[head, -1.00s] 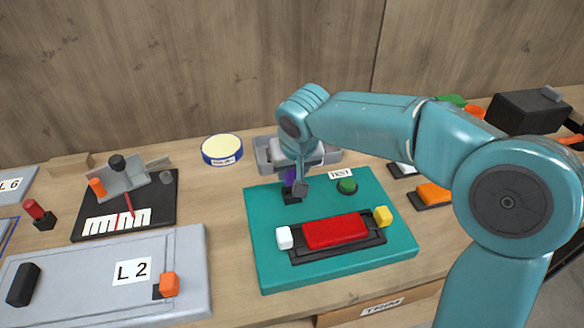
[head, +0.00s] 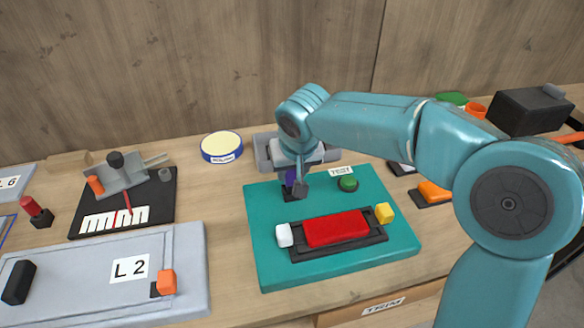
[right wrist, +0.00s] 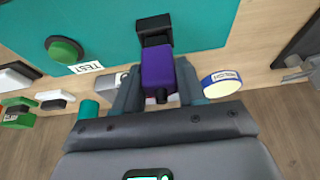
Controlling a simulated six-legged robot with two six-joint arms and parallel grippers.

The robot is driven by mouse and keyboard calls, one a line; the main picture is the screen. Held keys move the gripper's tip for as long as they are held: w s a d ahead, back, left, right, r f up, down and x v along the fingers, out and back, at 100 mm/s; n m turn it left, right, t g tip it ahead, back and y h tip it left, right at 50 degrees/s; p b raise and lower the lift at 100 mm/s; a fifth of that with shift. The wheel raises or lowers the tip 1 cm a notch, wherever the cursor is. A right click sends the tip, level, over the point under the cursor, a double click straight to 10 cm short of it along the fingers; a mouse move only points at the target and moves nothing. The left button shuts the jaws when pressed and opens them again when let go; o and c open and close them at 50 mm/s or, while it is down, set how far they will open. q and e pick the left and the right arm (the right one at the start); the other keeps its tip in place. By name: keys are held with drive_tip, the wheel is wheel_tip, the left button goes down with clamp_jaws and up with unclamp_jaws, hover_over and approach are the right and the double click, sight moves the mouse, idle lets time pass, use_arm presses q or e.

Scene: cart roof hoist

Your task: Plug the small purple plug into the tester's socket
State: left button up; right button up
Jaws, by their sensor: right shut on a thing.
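The teal tester board (head: 330,270) lies on the bench in the head view, with a small black socket (head: 291,196) near its back left. My right gripper (head: 298,186) is over this socket and is shut on the purple plug (head: 290,177), mostly hidden by the finger. In the right wrist view, the purple plug (right wrist: 157,66) sits between the fingers. Its far end meets or nearly meets the black socket (right wrist: 153,28). How deep it is in cannot be told. My left gripper is out of view.
The tester also carries a green button (head: 348,183) and a red block (head: 336,229) between white and yellow cubes. A grey tray (head: 262,150) and a yellow-topped round tin (head: 222,147) stand behind. A grey L2 panel (head: 90,275) lies to the left.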

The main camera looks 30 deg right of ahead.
drive_tip(key=shift+f+b, duration=1)
drive_tip(key=shift+f, duration=0.15)
drive_tip(key=o, duration=1.1)
drive_tip(key=shift+o, duration=0.2)
drive_tip(key=shift+r, duration=0.1)
drive_tip(key=p+v, duration=0.2)
drive_tip(key=v, duration=1.4)
drive_tip(key=shift+s+r, duration=0.15)
